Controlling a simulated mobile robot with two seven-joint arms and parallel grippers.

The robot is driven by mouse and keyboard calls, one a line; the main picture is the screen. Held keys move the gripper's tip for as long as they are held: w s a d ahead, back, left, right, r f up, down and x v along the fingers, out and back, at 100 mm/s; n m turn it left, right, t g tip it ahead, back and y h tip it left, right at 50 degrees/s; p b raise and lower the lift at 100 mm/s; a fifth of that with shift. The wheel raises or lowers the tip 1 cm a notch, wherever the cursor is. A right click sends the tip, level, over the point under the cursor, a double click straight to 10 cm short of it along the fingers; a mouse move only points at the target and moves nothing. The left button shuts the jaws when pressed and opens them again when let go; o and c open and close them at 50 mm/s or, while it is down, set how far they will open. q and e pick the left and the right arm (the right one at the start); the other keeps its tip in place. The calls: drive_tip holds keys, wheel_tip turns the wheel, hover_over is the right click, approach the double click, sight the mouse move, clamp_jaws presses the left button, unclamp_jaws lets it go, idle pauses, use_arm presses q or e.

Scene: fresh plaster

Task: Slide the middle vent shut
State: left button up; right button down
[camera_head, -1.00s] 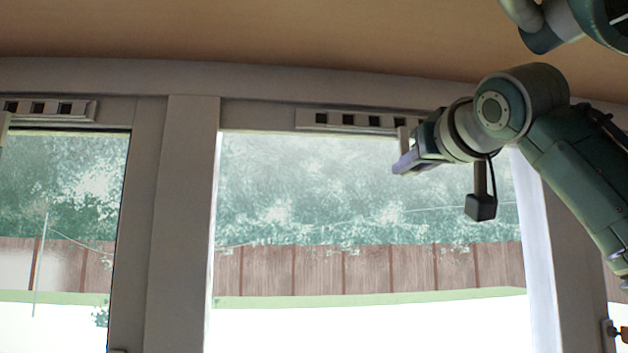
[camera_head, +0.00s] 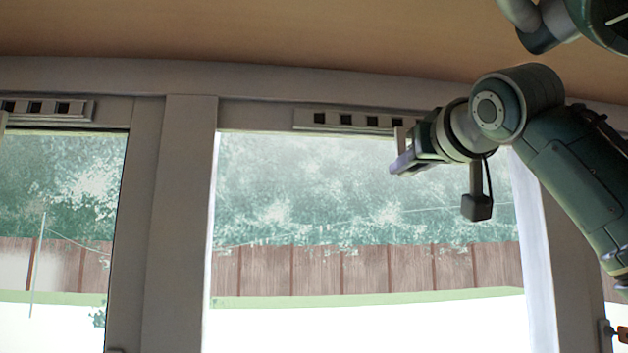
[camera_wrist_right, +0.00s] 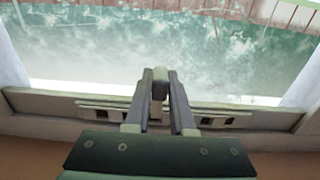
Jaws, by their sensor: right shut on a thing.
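The middle vent (camera_head: 335,119) is a pale strip on the frame above the middle window, with several dark square slots showing open. Its upright tab (camera_head: 399,134) stands at the visible right part of the strip. My right gripper (camera_head: 402,162) is at this tab, and its body hides the vent's right end. In the right wrist view the two fingers (camera_wrist_right: 160,88) are closed on the tab (camera_wrist_right: 159,84). The vent strip (camera_wrist_right: 104,113) runs behind them there, with dark slots on both sides. My left gripper is not in view.
Another vent (camera_head: 78,110) with open slots sits above the left window. A wide window post (camera_head: 180,220) stands between the two windows. The ceiling (camera_head: 250,30) is close above the frame. The space before the middle window pane (camera_head: 300,190) is clear.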

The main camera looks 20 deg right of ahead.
drive_tip(key=shift+w+a, duration=0.2)
drive_tip(key=shift+a, duration=0.4)
drive_tip(key=shift+w+a, duration=0.15)
drive_tip(key=shift+a, duration=0.45)
drive_tip(key=c, duration=0.8)
unclamp_jaws()
drive_tip(key=shift+o, duration=0.2)
